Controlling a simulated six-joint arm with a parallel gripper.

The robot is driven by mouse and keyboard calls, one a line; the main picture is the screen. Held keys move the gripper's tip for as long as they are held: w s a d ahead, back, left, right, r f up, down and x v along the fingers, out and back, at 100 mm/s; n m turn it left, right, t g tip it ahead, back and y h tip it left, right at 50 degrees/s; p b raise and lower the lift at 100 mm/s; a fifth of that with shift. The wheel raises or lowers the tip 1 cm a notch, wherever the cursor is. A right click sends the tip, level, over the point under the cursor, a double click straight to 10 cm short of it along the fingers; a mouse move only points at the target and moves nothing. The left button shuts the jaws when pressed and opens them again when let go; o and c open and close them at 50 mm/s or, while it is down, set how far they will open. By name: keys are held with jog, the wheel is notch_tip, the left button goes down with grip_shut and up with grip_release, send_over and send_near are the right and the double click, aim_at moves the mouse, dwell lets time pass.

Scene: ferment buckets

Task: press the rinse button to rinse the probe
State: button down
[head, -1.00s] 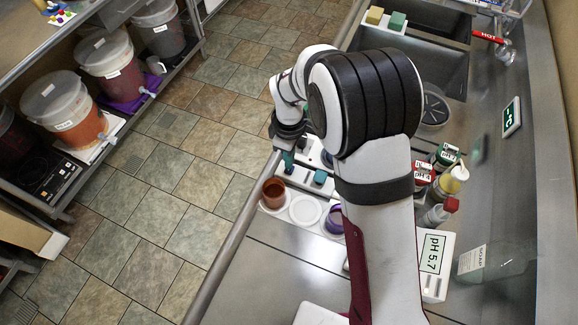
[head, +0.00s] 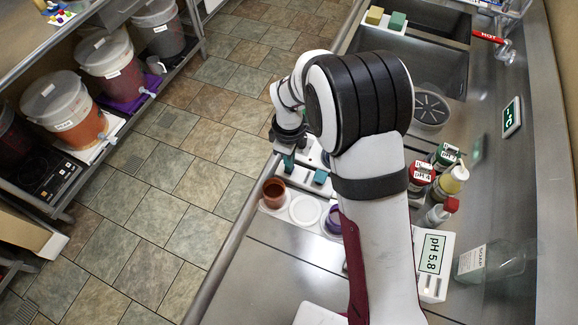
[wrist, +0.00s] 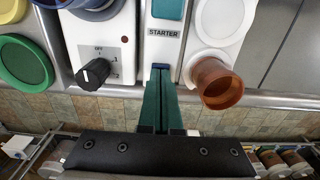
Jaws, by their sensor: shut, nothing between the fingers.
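My gripper (wrist: 160,72) is shut and empty; its teal fingers point at the counter's front edge, just below the panel labelled STARTER (wrist: 165,33). In the head view, my gripper (head: 288,165) is beside the row of small items along that edge. A teal block (wrist: 168,9) sits above the STARTER label and also shows in the head view (head: 321,177). The pH meter (head: 432,252) reads 5.8. I cannot make out a part marked as a rinse button, and no probe is clearly visible; my arm hides part of the counter.
A brown cup (wrist: 217,84) stands right of my fingers. A control box with a black knob (wrist: 95,74) is to the left. Several bottles (head: 440,185) stand right of my arm. A sink (head: 430,75) is behind.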

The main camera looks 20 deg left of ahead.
jog(key=shift+f, duration=0.3)
jog(key=shift+r, duration=3.05)
jog(key=s+d+r+m+y, duration=0.1)
jog(key=s+d+r+m, duration=0.5)
jog(key=d, duration=0.3)
jog(key=s+d+r+m, duration=0.4)
jog(key=d+r+m, duration=0.2)
jog(key=d+m, duration=0.25)
jog(key=s+d+m, duration=0.5)
jog(key=s+m, duration=0.4)
jog(key=s, duration=0.1)
jog(key=shift+s+r+y, duration=0.25)
jog(key=shift+s+y, duration=0.15)
